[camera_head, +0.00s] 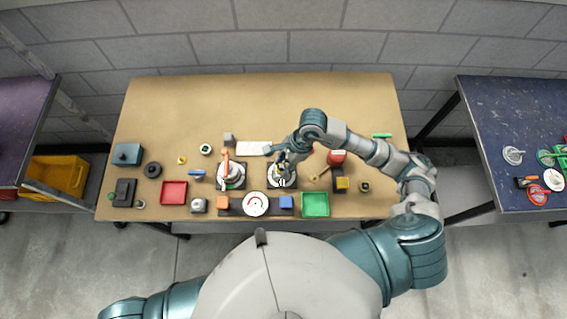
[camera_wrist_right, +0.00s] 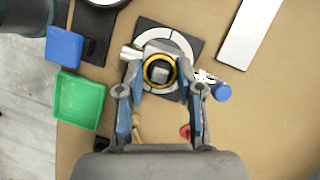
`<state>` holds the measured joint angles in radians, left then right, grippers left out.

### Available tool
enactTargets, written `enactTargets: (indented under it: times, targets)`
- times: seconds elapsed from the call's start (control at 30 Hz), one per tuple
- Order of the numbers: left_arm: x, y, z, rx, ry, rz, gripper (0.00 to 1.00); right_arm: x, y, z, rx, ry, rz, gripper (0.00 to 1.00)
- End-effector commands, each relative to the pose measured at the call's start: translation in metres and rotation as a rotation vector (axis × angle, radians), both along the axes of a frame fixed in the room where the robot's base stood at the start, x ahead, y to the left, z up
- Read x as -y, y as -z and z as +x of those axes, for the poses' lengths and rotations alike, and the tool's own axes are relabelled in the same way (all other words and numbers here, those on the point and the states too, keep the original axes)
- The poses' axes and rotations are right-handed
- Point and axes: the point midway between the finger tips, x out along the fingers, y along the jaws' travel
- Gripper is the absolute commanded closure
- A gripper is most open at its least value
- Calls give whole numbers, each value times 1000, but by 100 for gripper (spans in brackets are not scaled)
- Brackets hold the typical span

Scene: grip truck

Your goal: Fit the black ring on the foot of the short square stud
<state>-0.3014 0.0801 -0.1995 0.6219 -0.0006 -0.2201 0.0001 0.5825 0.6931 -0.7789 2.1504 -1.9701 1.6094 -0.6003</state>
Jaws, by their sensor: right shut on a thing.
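My right gripper (camera_head: 282,163) is over a dark square plate with a white disc (camera_head: 285,183). In the right wrist view the gripper (camera_wrist_right: 161,72) is closed around a black ring (camera_wrist_right: 147,80) with a yellow band. A grey square top, seemingly the short square stud (camera_wrist_right: 160,71), shows inside the ring's opening. The white disc (camera_wrist_right: 186,45) lies beneath, partly hidden by the fingers. I cannot tell how high the ring is on the stud, as its foot is hidden. My left gripper is out of view.
A green tray (camera_head: 315,205), a blue block (camera_head: 286,201) and a round dial (camera_head: 255,204) stand nearby at the front. A red tray (camera_head: 173,193) is further left. A white plate (camera_head: 254,148) lies behind. The back of the table is clear.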

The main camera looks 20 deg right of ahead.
Motion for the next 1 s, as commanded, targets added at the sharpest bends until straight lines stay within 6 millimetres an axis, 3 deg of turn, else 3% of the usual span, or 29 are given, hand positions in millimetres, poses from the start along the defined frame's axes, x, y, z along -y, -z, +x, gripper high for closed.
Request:
enactTargets:
  times: [0.33,0.37,0.47,0.67,0.7,0.77,1.0]
  targets:
    - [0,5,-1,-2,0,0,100,0,3,0,0,0,0,99]
    - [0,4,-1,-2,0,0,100,0,3,0,0,0,0,59]
    - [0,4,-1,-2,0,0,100,0,3,0,0,0,0,35]
    - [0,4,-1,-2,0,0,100,0,3,0,0,0,0,35]
    - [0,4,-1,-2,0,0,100,0,3,0,0,0,0,32]
    - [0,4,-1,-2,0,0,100,0,3,0,0,0,0,18]
    - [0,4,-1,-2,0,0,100,0,3,0,0,0,0,18]
